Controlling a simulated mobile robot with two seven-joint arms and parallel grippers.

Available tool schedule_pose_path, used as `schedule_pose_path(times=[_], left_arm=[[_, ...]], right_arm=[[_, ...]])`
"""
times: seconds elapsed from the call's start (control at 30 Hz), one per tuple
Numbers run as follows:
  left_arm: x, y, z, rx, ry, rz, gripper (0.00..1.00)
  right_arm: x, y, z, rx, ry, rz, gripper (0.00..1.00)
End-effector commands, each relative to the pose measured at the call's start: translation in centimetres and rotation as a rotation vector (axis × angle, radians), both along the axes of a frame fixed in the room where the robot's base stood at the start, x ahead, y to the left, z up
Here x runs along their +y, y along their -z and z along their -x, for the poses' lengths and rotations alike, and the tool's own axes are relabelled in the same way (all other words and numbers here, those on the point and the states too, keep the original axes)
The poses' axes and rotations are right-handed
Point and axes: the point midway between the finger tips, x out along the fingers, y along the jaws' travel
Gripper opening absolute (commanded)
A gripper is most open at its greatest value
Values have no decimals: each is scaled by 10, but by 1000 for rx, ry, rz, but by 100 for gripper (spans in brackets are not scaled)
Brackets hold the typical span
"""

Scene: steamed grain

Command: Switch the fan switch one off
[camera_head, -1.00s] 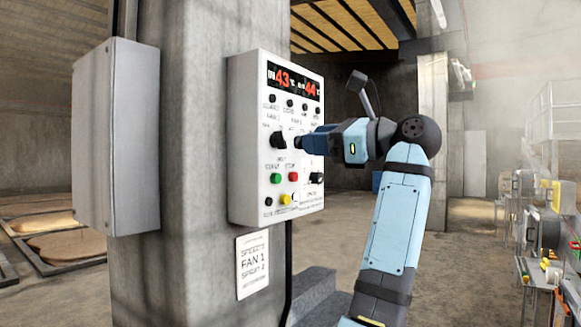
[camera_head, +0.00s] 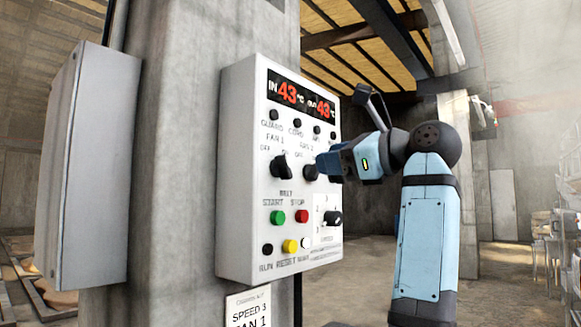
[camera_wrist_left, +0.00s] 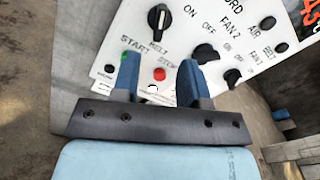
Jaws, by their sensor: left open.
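The grey-white control panel (camera_head: 240,120) is fixed to a concrete column. The black FAN 1 knob (camera_head: 281,168) sits left of the black FAN 2 knob (camera_head: 310,172); I cannot read its setting for sure. My left gripper (camera_head: 322,164) is in front of the panel, its tips beside the FAN 2 knob in this view; contact is unclear. In the left wrist view the gripper (camera_wrist_left: 160,65) is open, with nothing between its fingers.
Below the knobs are a green START button (camera_head: 277,217), a red STOP button (camera_head: 301,216), a yellow button (camera_head: 289,246) and a SPEED knob (camera_head: 332,218). A grey box (camera_head: 90,170) is on the column's left. Open floor lies right of the column.

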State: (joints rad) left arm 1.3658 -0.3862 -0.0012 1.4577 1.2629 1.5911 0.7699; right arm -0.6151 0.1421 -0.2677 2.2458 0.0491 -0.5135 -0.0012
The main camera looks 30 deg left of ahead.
Motion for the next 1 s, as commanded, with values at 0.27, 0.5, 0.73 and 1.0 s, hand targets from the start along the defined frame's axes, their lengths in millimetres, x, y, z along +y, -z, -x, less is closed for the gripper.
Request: schedule_pose_path(times=[0.27,0.5,0.73,1.0], left_arm=[[62,1,-4,-1,-6,0,40],[94,0,-7,0,-3,-1,40],[102,0,-8,0,-1,0,40],[102,0,-8,0,-1,0,20]], right_arm=[[1,2,0,-9,-2,-9,43],[4,0,-2,-23,-5,-20,43],[5,-2,-3,-33,-5,-27,43],[5,-5,-4,-39,-6,-27,43]])
